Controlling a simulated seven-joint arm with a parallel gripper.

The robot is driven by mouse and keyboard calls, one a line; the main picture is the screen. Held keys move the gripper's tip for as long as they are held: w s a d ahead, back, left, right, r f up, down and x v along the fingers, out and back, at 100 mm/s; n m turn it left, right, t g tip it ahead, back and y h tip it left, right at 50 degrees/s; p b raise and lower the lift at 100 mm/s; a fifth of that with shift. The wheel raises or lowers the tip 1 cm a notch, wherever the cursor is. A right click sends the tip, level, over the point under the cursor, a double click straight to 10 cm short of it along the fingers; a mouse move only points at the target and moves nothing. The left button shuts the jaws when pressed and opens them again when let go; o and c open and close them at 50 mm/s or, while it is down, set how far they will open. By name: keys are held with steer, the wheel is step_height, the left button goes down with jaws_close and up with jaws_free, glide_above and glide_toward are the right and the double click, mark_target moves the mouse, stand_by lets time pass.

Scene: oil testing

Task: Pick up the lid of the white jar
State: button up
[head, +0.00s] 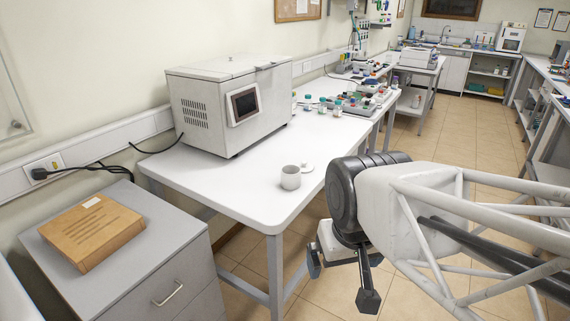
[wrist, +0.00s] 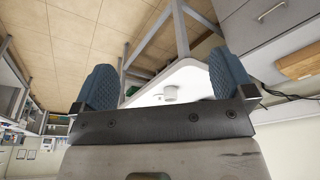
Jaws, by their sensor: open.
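The white jar (head: 290,178) stands upright on the white table near its front right corner. Its top looks open. The white lid (head: 307,168) lies on the table just behind and right of the jar, with a small knob up. My gripper (head: 341,281) is open and empty, off the table's right edge, in front of and to the right of the jar. In the wrist view, the table appears upside down between the two blue padded fingers (wrist: 165,80). The jar (wrist: 170,92) and the lid (wrist: 158,98) show small there, well beyond the fingertips.
A large white machine (head: 230,103) stands on the table (head: 230,185) behind the jar. Several small bottles and trays stand farther back. A grey cabinet (head: 160,255) with a brown box (head: 92,232) is at the left. The tabletop around the jar is clear.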

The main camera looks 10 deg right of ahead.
steer(key=w+d+r+n, duration=0.1)
steer(key=w+r+n, duration=0.15)
steer(key=w, duration=0.65)
steer(key=w+d+r+n, duration=0.1)
steer(key=w+r+n, duration=0.15)
steer(key=w, duration=0.55)
steer(key=n+g, duration=0.3)
steer(key=n, duration=1)
glide_above(303, 162)
steer(key=shift+w+f, duration=0.1)
steer(key=shift+f, duration=9.1)
steer(key=shift+f, duration=0.1)
steer(key=shift+f, duration=1.2)
steer(key=shift+f, duration=0.1)
